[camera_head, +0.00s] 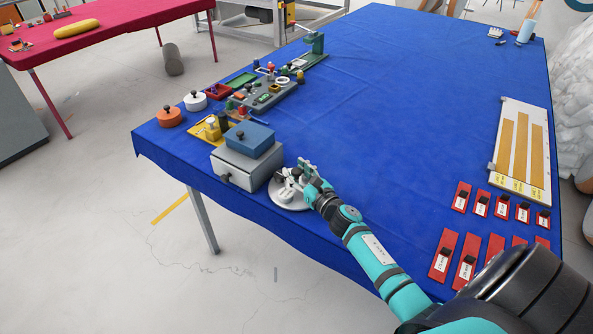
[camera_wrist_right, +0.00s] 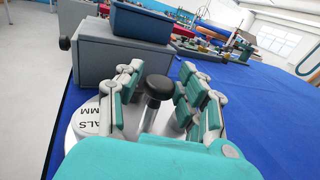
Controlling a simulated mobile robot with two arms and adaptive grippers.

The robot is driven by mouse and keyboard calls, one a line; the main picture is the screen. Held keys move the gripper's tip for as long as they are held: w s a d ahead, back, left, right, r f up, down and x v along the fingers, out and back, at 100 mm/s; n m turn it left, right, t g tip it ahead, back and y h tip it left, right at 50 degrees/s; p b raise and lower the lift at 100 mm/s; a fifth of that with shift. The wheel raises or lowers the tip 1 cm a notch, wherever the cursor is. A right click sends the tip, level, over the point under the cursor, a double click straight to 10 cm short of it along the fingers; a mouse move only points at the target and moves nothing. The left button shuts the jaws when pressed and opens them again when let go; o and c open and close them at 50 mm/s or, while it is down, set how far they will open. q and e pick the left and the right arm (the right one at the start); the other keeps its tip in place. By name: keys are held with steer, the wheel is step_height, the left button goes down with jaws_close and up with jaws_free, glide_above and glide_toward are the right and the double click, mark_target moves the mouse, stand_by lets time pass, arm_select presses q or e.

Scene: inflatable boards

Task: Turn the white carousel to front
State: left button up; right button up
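The white carousel (camera_head: 291,205) is a round disc on the blue table's near left edge, beside a grey drawer box. In the right wrist view the disc (camera_wrist_right: 88,122) carries a label with black lettering, partly cut off by my gripper, and a black knob (camera_wrist_right: 157,88) stands up from it. My right gripper (camera_head: 306,172) is over the carousel. In the right wrist view its fingers (camera_wrist_right: 160,92) are spread on both sides of the knob, with visible gaps, so it looks open. My palm hides part of the disc. My left gripper is not in view.
The grey drawer box (camera_head: 247,168) with a blue box (camera_head: 249,139) on top stands close to the carousel's left. Several red labelled cards (camera_head: 461,197) and a white board (camera_head: 525,150) lie at the right. The table's middle (camera_head: 390,110) is clear.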

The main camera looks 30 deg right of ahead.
jaws_close()
steer(key=shift+f, duration=0.1)
steer(key=shift+w+f, duration=0.1)
steer(key=shift+f, duration=0.1)
stand_by(0.4)
